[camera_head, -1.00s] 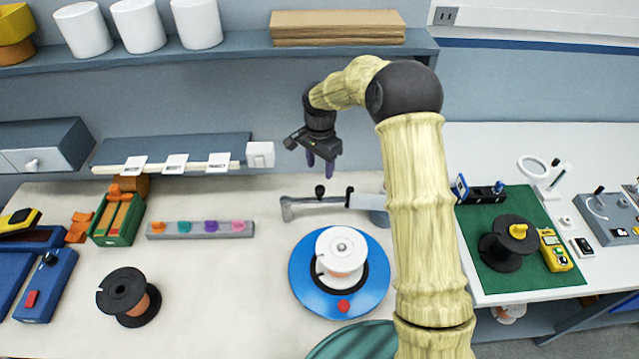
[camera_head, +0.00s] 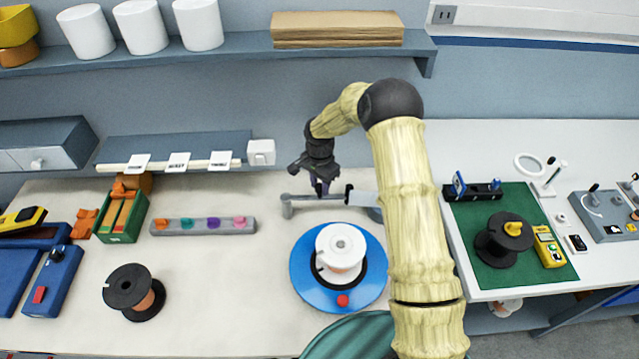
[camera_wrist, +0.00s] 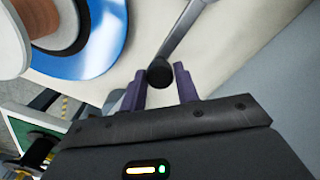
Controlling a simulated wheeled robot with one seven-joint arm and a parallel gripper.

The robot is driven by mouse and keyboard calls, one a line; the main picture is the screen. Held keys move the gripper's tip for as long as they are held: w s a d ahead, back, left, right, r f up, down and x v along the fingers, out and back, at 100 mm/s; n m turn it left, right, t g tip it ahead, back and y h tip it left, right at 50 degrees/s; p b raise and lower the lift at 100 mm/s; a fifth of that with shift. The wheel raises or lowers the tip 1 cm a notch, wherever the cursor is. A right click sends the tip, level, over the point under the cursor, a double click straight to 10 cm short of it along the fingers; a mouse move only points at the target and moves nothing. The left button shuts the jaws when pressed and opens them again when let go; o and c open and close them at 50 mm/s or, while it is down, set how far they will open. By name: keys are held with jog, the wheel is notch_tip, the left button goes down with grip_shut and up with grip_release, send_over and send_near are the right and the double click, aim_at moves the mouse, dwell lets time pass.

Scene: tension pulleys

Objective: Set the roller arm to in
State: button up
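The roller arm (camera_head: 305,200) is a grey metal bar above the blue turntable, with an upright post at its left end and a black-and-light part at its right. Its dark round knob (camera_wrist: 160,73) shows in the wrist view at the end of a grey bar (camera_wrist: 185,30). My gripper (camera_head: 321,188) is lowered at the bar and hides the knob in the head view. In the wrist view my gripper's (camera_wrist: 160,85) two purple fingers are open, one on each side of the knob, with gaps visible. Whether the fingertips touch it I cannot tell.
A white spool (camera_head: 341,247) sits on the blue turntable (camera_head: 303,280) just in front of the bar. A grey strip with coloured pegs (camera_head: 203,226) lies to the left. A black spool (camera_head: 128,287) stands front left. A green mat (camera_head: 500,270) lies right.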

grip_shut()
jog(key=shift+s, duration=0.1)
jog(key=s+a+m+b, duration=0.4)
jog(key=s+m, duration=0.4)
jog(key=m, duration=0.2)
jog(key=shift+a+m+b, duration=0.2)
jog(key=shift+m+b, duration=0.1)
jog(key=shift+s, duration=0.1)
dwell(0.4)
jog(key=o, duration=0.5)
grip_release()
jog(key=shift+r, duration=0.2)
